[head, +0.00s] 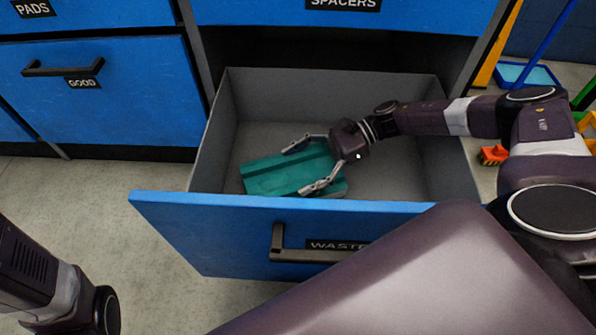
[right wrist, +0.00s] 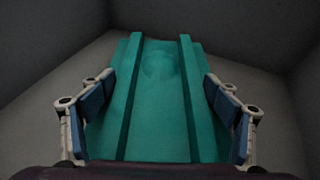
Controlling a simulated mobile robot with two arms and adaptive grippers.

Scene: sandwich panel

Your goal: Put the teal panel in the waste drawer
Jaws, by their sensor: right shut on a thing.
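The teal panel (head: 270,176) is inside the open waste drawer (head: 170,208), in its left half; I cannot tell whether it touches the drawer floor. It has two raised dark ribs along its length. My right gripper (head: 306,166) reaches into the drawer from the right and is shut on the panel. In the right wrist view the panel (right wrist: 158,100) lies between both fingers, with the blue pads at its side edges. My left arm shows at the lower left of the head view, but its gripper is out of view.
The drawer's right half is empty grey floor (head: 395,175). A closed blue drawer labelled GOOD (head: 130,110) is at the left, with PADS and SPACERS drawers above. A small orange object (head: 493,155) lies on the floor at the right, near yellow and green items.

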